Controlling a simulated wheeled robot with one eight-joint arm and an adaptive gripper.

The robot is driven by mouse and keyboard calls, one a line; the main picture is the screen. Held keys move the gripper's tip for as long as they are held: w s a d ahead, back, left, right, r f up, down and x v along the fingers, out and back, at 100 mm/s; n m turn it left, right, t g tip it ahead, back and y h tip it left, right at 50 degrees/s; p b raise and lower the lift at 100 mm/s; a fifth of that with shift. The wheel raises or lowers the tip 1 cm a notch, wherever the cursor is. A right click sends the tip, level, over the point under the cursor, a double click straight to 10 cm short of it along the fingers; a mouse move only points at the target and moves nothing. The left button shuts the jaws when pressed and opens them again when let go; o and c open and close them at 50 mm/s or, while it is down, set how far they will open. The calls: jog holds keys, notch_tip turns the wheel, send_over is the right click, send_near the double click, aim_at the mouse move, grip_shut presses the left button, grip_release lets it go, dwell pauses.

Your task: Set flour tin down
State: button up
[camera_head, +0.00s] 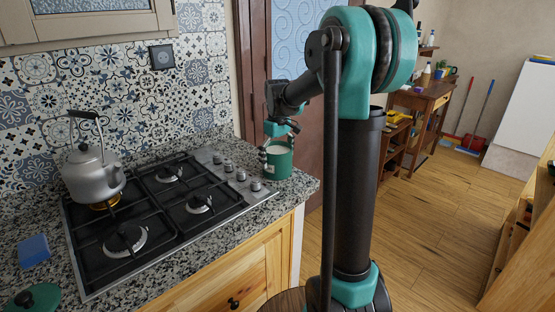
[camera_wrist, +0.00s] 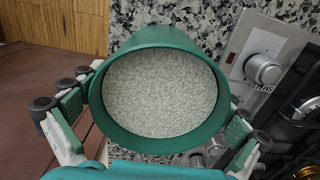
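The flour tin (camera_head: 279,161) is a green, open, upright cylinder at the right end of the granite counter (camera_head: 304,184), beside the hob knobs. In the wrist view the tin (camera_wrist: 150,150) shows from above, with pale grainy contents filling its round mouth. My gripper (camera_head: 278,142) reaches down to the tin from above and behind. In the wrist view its fingers lie on opposite sides of the tin, against or very close to its wall, and it looks shut on it. The tin's base is at about counter level; I cannot tell whether it touches the stone.
A gas hob (camera_head: 160,200) fills the middle counter, with a metal kettle (camera_head: 93,174) on its back left burner. A blue block (camera_head: 34,250) and a green lid (camera_head: 38,298) lie at the left front. The tiled wall (camera_head: 110,80) stands behind. The counter edge is close to the tin's right.

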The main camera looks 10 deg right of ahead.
notch_tip(320, 180, up, 12)
jog(key=shift+r, duration=0.15)
dwell(0.6)
